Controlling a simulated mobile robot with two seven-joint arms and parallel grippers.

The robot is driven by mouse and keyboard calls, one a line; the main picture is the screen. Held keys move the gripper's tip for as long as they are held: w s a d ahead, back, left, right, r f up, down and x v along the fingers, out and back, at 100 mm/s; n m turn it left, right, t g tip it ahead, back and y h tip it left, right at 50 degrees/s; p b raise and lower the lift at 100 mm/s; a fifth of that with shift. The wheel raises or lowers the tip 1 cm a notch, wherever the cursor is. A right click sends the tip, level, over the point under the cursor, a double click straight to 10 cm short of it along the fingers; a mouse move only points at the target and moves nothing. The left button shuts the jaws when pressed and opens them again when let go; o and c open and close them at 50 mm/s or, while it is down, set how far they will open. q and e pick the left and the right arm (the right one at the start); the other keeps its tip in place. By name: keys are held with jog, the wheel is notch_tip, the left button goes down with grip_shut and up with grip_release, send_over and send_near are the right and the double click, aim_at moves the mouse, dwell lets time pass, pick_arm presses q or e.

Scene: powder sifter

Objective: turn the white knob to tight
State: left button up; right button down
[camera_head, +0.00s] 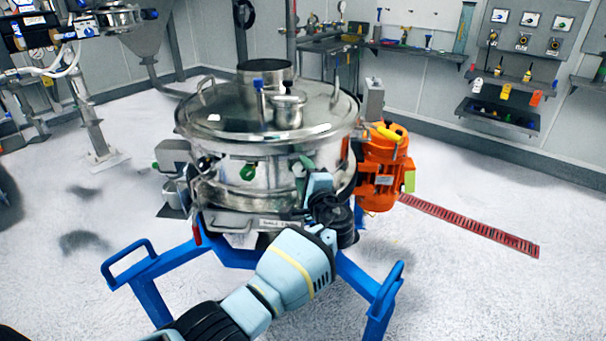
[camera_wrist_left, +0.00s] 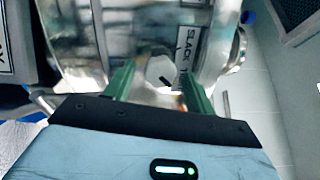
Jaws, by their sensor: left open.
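The white knob (camera_wrist_left: 160,71) shows in the left wrist view as a pale, many-sided face with a short dark mark at its lower right. It is on the sifter's shiny metal side. A label (camera_wrist_left: 187,45) reading "SLACK" stands just right of it, its lower part cut by a finger. My left gripper (camera_wrist_left: 156,75) is open, its green fingers on either side of the knob; I cannot tell whether they touch it. In the head view my left gripper (camera_head: 305,165) is at the front right of the sifter (camera_head: 235,130) and hides the knob. My right gripper is not in view.
An orange motor (camera_head: 380,172) sits close to the right of my left gripper. The sifter's blue frame (camera_head: 150,262) spreads below on both sides. A red floor grate (camera_head: 470,225) lies at the right, with wall shelves behind. The floor at front right is clear.

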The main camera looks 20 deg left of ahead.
pick_arm(q)
jog(key=v, duration=0.7)
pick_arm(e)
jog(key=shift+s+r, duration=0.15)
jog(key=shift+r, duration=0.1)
pick_arm(q)
jog(key=shift+s+d, duration=0.1)
jog(key=shift+s, duration=0.05)
jog(key=s+a+f+n+g+h+p, duration=0.15)
jog(key=s+f+h, duration=0.25)
jog(key=s+f, duration=0.85)
jog(key=s+f+n+g+h+p, duration=0.1)
jog(key=s+f+n+g+h, duration=0.3)
jog(key=s+f, duration=0.8)
jog(key=s+a+f+n+h, duration=0.1)
jog(key=s+n+h, duration=0.1)
jog(key=s, duration=1)
jog(key=s+a+f+n+h+p, duration=0.1)
jog(key=s+f+n+h, duration=0.1)
jog(key=s, duration=0.9)
jog(key=shift+s+a+f+n+h, duration=0.25)
jog(key=shift+s+a+n+h, duration=0.15)
jog(key=shift+n+h, duration=0.1)
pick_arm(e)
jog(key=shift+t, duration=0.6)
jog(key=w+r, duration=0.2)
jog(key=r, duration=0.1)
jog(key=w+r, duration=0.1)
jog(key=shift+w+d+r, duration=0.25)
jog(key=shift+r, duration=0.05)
